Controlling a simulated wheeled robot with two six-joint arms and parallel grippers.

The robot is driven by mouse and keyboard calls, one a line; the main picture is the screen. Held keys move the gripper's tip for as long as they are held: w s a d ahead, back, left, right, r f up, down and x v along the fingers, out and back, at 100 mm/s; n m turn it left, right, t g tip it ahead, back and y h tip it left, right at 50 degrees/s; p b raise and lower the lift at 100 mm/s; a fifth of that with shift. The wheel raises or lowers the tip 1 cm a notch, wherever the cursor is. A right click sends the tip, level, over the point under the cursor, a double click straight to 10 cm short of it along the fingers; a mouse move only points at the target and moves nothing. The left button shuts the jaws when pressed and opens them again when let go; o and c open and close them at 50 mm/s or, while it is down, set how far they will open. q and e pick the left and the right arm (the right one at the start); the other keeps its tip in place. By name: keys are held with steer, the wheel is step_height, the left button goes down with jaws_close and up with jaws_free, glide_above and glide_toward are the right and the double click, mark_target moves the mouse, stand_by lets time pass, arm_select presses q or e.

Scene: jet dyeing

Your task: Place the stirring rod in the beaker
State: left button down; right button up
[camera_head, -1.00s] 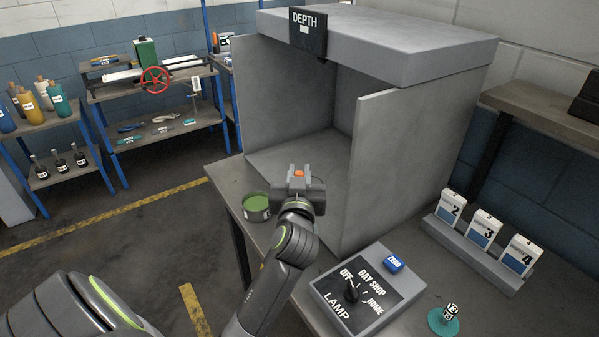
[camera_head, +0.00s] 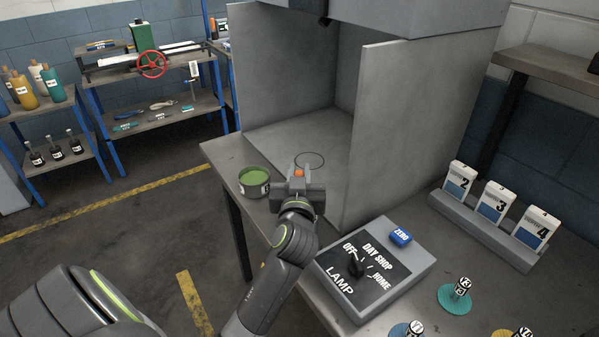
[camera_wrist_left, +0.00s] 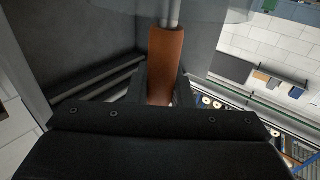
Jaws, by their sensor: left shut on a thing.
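My left gripper (camera_head: 299,177) is at the front edge of the bench, before the grey booth, and is shut on an orange-brown handle (camera_head: 299,173). In the left wrist view this handle (camera_wrist_left: 166,62) stands between the fingers, with a thin pale rod running from its end, so I take it for the stirring rod. A thin dark ring (camera_head: 309,152) shows on the booth floor just beyond the gripper; I cannot tell whether it is the beaker's rim or a mark. A faint translucent curved edge crosses the top of the left wrist view. My right gripper is out of view.
A round tin with green contents (camera_head: 254,189) stands left of the gripper. A lamp control box (camera_head: 411,264) lies to the right, with numbered cards in a holder (camera_head: 480,228) beyond. Booth side walls rise close behind and right. Small round weights stand at front right.

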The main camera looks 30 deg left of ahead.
arm_select(q)
steer(key=c, duration=1.2)
jaws_free()
